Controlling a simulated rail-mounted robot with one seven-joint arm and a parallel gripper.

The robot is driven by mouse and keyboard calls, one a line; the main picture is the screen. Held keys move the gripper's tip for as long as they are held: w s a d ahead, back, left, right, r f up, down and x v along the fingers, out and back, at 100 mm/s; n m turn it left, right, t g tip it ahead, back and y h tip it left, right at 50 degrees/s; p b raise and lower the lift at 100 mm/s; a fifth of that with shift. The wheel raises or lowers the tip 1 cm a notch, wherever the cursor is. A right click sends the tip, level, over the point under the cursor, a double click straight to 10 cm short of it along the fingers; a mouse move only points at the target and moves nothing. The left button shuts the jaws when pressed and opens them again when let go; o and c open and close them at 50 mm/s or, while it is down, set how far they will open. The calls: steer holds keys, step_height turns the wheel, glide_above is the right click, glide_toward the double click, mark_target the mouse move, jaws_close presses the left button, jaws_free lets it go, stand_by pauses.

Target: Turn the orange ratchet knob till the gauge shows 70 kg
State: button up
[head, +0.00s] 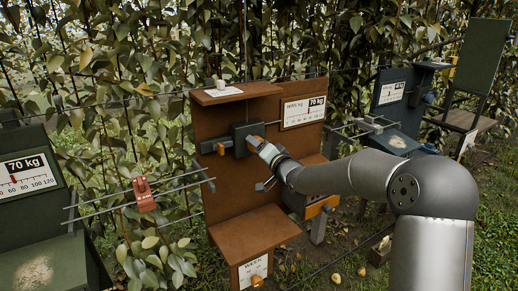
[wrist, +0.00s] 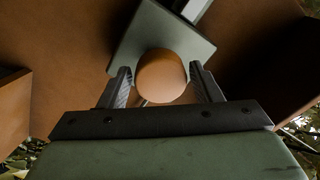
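The orange knob (wrist: 161,76) is rounded and sits in front of a grey-green block (wrist: 148,38) in the wrist view. My gripper (wrist: 161,82) has one finger on each side of it, with a narrow gap showing at each side. In the head view my gripper (head: 257,143) reaches the dark box (head: 241,131) on the brown board and largely hides the knob. The gauge (head: 303,112) is a white plate with a black "70 kg" label at the board's upper right. Its red needle is too small to read against the scale.
An orange piece (head: 221,148) shows left of the dark box. The brown board (head: 222,120) has a top shelf with a white item (head: 221,85) and a lower shelf (head: 254,229). A red clamp (head: 144,193) sits on rails at left. Green (head: 30,205) and blue (head: 393,100) stations flank it.

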steer(key=shift+o, duration=0.5)
steer(key=b+v, duration=0.3)
steer(key=v, duration=1.4)
steer(key=shift+s+d, duration=0.15)
steer(key=shift+s, duration=0.05)
